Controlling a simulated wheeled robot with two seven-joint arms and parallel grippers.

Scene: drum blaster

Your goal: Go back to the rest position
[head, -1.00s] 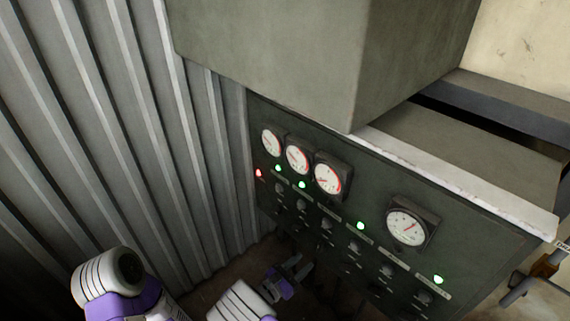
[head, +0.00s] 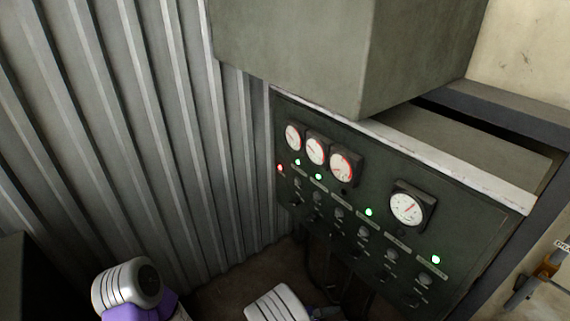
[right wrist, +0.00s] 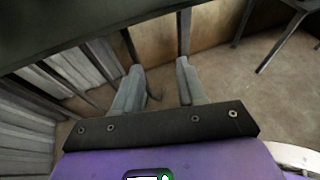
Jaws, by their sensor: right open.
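In the head view, a white and purple arm part of mine (head: 128,290) is at the lower left. Another white part of my arm (head: 276,303) is at the bottom middle, below the control panel (head: 475,222). A small bluish-grey bit shows beside it at the bottom edge, too little to tell what it is. In the right wrist view, my right gripper (right wrist: 159,67) is open with its two grey fingers apart and nothing between them. My left gripper cannot be made out in these frames.
The panel bears several round gauges (head: 407,208), knobs and lit green lamps, and a red lamp (head: 280,168). A grey box (head: 290,50) overhangs it. A corrugated metal wall (head: 110,130) is at left. Brown floor (right wrist: 235,85) lies beyond my right gripper, with metal legs (right wrist: 281,42) upper right.

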